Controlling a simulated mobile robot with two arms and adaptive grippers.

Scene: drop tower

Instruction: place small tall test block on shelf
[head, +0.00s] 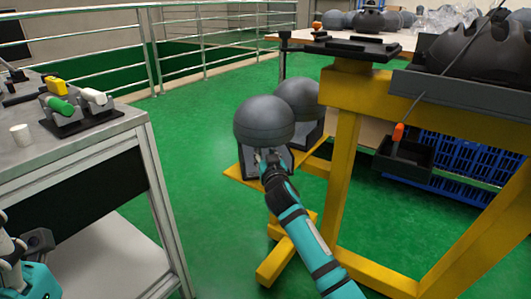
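Two grey blocks with round domed tops stand at the yellow low shelf (236,172) beside the yellow frame. The front domed block (262,120) partly hides the rear domed block (300,95). I cannot tell which one is the small tall test block. My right gripper (266,158) is at the front block's base, just below its dome, and overlaps it in the picture. Its fingers are small and dark, so I cannot tell whether they grip the block.
A grey workbench (95,150) at the left holds colored-handled tools (75,105) and a white cup (21,135). The yellow frame (345,130) and a black bin (403,158) stand on the right. Green floor between bench and frame is clear.

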